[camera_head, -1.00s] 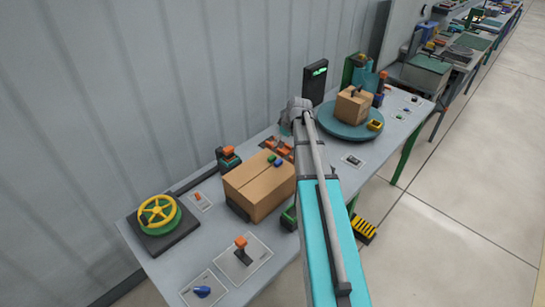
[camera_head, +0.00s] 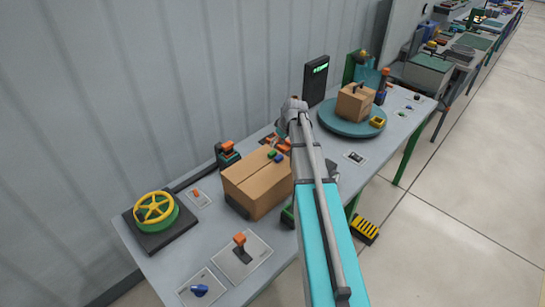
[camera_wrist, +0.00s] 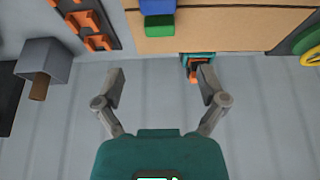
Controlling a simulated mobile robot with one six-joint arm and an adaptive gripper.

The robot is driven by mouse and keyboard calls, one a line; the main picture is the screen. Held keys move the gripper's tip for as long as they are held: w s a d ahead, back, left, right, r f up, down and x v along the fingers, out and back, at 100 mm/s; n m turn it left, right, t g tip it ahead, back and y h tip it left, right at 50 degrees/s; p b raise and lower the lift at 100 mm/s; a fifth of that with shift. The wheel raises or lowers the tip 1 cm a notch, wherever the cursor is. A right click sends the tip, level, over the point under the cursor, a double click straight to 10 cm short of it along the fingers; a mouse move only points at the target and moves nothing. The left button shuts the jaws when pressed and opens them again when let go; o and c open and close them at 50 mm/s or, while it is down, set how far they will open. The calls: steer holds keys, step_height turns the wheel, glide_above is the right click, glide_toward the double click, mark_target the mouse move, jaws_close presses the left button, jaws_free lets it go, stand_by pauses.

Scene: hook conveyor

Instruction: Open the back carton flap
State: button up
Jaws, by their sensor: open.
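The large brown carton (camera_head: 257,189) stands on the grey table left of my arm. Its top looks flat, with a seam across it and no flap raised. A green block (camera_head: 271,154) and a blue block (camera_head: 279,158) sit at its far top edge. In the wrist view the carton (camera_wrist: 230,30) fills the upper part, with the green block (camera_wrist: 159,26) and blue block (camera_wrist: 157,6) at its near edge. My gripper (camera_wrist: 162,88) is open and empty, its fingers apart below that edge in the picture.
A teal device with an orange top (camera_head: 228,154) stands close behind the carton. A yellow handwheel (camera_head: 155,208) is at the left, and orange parts (camera_wrist: 92,28) lie near the blocks. A smaller box (camera_head: 354,101) stands on a round turntable (camera_head: 335,125). The dark display post (camera_head: 316,80) rises behind.

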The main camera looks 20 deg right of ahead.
mark_target(273, 152)
steer(key=shift+b+x, duration=3.75)
steer(key=shift+x, duration=0.6)
